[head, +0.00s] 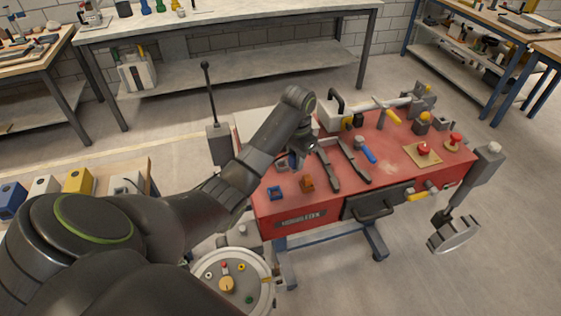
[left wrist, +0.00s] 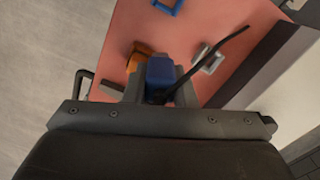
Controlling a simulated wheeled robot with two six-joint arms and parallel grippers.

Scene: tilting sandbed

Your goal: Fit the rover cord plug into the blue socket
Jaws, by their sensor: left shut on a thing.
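My left gripper (head: 298,152) is over the left part of the red bench. In the left wrist view the left gripper (left wrist: 158,88) is shut on a blue block-shaped plug (left wrist: 160,72), with a black cord running off to the upper right. In the head view the plug is mostly hidden by the gripper. The blue socket (head: 275,192), a small open frame, lies on the bench near its front left corner. It also shows at the top edge of the left wrist view (left wrist: 167,5), apart from the plug. My right gripper is not in view.
An orange block (head: 307,184) sits just right of the blue socket. Dark long tools (head: 328,168) and a blue-handled tool (head: 366,151) lie to the right. Red buttons (head: 424,150) stand at the far right. The front left bench top around the socket is fairly clear.

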